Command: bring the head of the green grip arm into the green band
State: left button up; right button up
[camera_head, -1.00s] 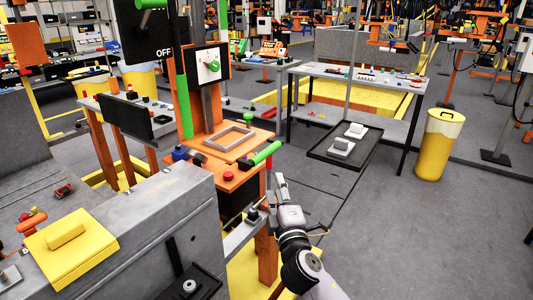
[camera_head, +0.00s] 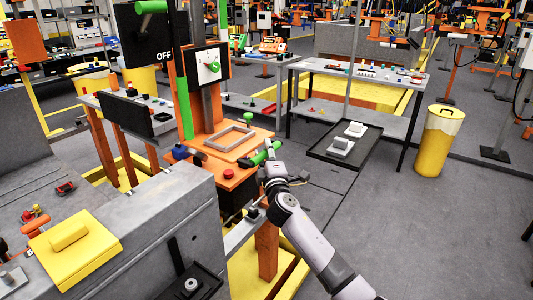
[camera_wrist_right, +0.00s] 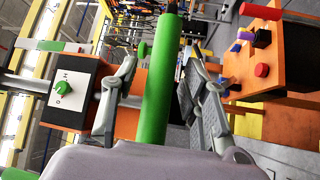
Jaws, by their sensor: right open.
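The green grip (camera_head: 260,153) is a bar sticking out at the right side of the orange station, with a dark end at its left. In the right wrist view the green grip (camera_wrist_right: 158,85) stands between the two fingers. My right gripper (camera_head: 271,156) is at the bar's right part in the head view. It is open, with one finger on each side and gaps visible. A long green strip (camera_head: 184,105) runs upright left of the dial panel; I cannot tell whether it is the green band. My left gripper is not in view.
The orange station (camera_head: 238,178) carries a grey frame (camera_head: 229,138), a red button (camera_head: 228,174) and a green mushroom knob (camera_head: 248,117). A dial panel (camera_head: 209,69) stands above. A grey cabinet (camera_head: 150,225) is at front left. Open floor lies right, beyond a black tray (camera_head: 343,151).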

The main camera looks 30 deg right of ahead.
jog(key=shift+c, duration=0.3)
grip_shut()
dwell(0.6)
